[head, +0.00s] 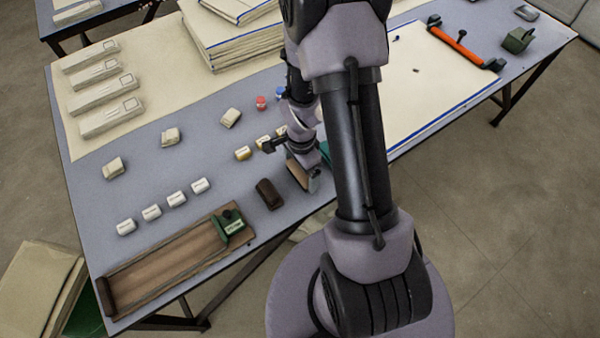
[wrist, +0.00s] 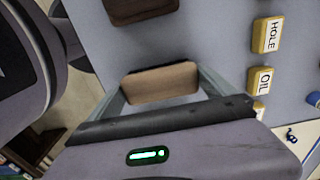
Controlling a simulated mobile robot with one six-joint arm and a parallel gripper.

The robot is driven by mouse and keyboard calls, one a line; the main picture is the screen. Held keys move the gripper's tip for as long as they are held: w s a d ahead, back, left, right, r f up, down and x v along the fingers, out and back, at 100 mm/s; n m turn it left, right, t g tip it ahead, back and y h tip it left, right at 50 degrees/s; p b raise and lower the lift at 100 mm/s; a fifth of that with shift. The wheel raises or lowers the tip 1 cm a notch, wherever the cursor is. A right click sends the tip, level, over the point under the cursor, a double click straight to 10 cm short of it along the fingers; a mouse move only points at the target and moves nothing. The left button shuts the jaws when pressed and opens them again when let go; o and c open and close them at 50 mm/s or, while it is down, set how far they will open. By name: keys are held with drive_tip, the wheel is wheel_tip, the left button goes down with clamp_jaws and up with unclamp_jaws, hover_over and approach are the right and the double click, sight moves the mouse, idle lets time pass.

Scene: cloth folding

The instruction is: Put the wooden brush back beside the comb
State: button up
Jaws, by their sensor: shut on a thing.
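My gripper (head: 301,178) is low over the front part of the grey table, right of a dark brown wooden block (head: 269,194). It is shut on a brown wooden piece, seemingly the brush (wrist: 160,83), which sits between the two fingers in the wrist view. The arm partly hides it in the head view, and I cannot tell whether it touches the table. The dark block also shows at the top of the wrist view (wrist: 140,9), apart from the held piece. I cannot make out which thing is the comb.
Yellow labelled blocks (head: 242,153) lie behind my gripper. White labelled blocks (head: 176,199) stand in a row to the left. A long wooden board (head: 160,262) with a green device (head: 231,223) lies at the front left. The table's front edge is close by.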

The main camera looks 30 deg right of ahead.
drive_tip(key=o, duration=0.9)
drive_tip(key=shift+f, duration=0.1)
drive_tip(key=shift+o, duration=0.2)
